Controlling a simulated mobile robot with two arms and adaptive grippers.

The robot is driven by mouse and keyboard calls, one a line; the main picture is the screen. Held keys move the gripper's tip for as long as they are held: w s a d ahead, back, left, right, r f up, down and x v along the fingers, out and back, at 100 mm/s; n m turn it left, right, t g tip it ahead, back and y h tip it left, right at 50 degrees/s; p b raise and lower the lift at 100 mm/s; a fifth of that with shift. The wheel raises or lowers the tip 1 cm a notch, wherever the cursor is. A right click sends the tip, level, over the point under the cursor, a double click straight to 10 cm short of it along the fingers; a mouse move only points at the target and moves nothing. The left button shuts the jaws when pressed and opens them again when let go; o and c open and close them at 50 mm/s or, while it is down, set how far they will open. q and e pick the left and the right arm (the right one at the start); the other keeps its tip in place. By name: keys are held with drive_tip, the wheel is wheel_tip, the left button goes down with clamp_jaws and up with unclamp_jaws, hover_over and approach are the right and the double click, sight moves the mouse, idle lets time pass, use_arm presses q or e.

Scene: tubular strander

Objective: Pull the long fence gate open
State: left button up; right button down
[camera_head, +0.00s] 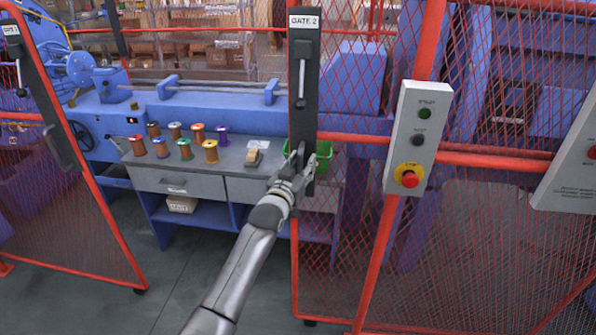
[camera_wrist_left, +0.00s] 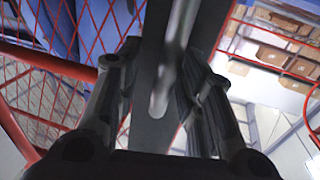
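A red-framed mesh gate on the right carries a dark upright panel (camera_head: 303,125) with a "GATE 2" label at its top. A grey lever (camera_head: 301,75) is on the panel's upper half. My left gripper (camera_head: 305,160) is at the panel's lower end, in front of its lower part, and hides most of what is there. In the left wrist view, my left gripper (camera_wrist_left: 158,75) has its fingers apart on both sides of the dark panel, with a shiny bar (camera_wrist_left: 172,70) between them. I cannot tell whether the fingers touch it. My right gripper is not in view.
A second mesh gate labelled "GATE 1" (camera_head: 45,100) stands at the left. A control box (camera_head: 418,135) with a red stop button hangs right of the panel. Behind is a workbench (camera_head: 195,183) with several coloured spools and a green bin (camera_head: 323,160). Grey floor (camera_head: 180,275) between the gates is clear.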

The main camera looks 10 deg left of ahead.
use_arm(q)
drive_tip(key=v, duration=1.2)
idle(0.3)
drive_tip(key=s+a+f+g+y, duration=0.1)
drive_tip(key=s+f+g, duration=0.15)
drive_tip(key=f, duration=0.85)
drive_tip(key=s+a+f+g, duration=0.15)
drive_tip(key=s+f, duration=0.25)
drive_tip(key=f, duration=0.7)
drive_tip(key=s+a+f+g+y, duration=0.1)
drive_tip(key=s+f+g, duration=0.2)
drive_tip(key=f, duration=0.8)
drive_tip(key=s+a+f+g, duration=0.2)
drive_tip(key=s+f, duration=0.7)
drive_tip(key=s+a+f+g, duration=0.2)
drive_tip(key=s+f, duration=0.7)
drive_tip(key=s+a+f+g, duration=0.1)
drive_tip(key=s+f+g, duration=0.1)
drive_tip(key=s, duration=0.8)
drive_tip(key=s+a+f+g+y, duration=0.1)
drive_tip(key=s+f, duration=0.4)
drive_tip(key=s, duration=0.5)
drive_tip(key=s+a+f+g+y, duration=0.1)
drive_tip(key=s+a+f+g, duration=0.1)
drive_tip(key=s, duration=0.8)
wheel_tip(320, 180, down, 2)
drive_tip(key=shift+s+a+f+g, duration=0.1)
drive_tip(key=shift+s+a+g, duration=0.15)
drive_tip(key=shift+a, duration=0.4)
